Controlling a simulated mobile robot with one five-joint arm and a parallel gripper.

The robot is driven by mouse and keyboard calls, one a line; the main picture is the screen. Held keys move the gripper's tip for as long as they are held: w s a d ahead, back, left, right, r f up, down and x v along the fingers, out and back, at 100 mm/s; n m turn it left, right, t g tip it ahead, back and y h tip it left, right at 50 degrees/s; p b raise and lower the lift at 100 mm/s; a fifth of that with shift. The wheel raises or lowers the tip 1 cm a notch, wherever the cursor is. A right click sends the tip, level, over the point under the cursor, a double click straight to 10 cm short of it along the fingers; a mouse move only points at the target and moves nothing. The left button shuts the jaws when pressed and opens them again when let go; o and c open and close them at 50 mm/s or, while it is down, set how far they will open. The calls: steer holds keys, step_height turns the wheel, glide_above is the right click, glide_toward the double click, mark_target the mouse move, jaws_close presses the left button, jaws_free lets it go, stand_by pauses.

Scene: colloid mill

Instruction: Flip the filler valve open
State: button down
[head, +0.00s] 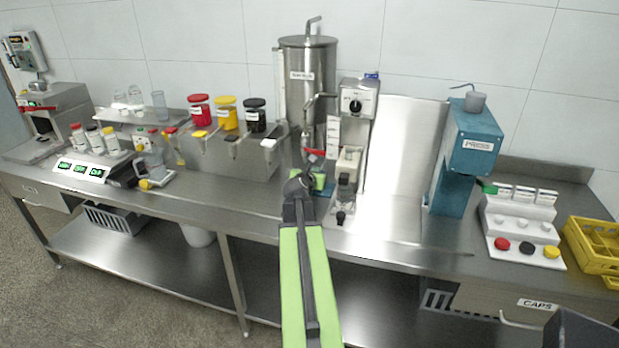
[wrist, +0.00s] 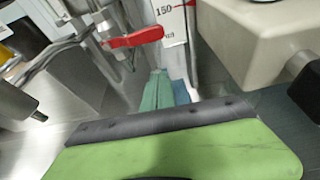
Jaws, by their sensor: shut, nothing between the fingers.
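The filler valve's red lever (head: 314,153) is on the pipework below the steel tank (head: 309,88). In the wrist view the lever (wrist: 135,38) sticks out sideways, roughly level, from its metal valve body. My gripper (head: 320,177) is in front of the filler, slightly below the lever. In the wrist view its narrow green fingertips (wrist: 159,73) are together with nothing between them. The exact depth gap is hard to judge.
A graduated scale (wrist: 172,18) stands right behind the lever. A pale machine housing (wrist: 255,35) is close on the right. The steel hopper block (head: 230,150) is to the left, and the blue press (head: 468,150) is further right. The steel counter (head: 390,240) is clear in front.

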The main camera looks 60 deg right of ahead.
mark_target(319, 153)
steer(key=d+r+p, duration=0.3)
steer(key=shift+w+p, duration=0.3)
steer(key=shift+w, duration=0.1)
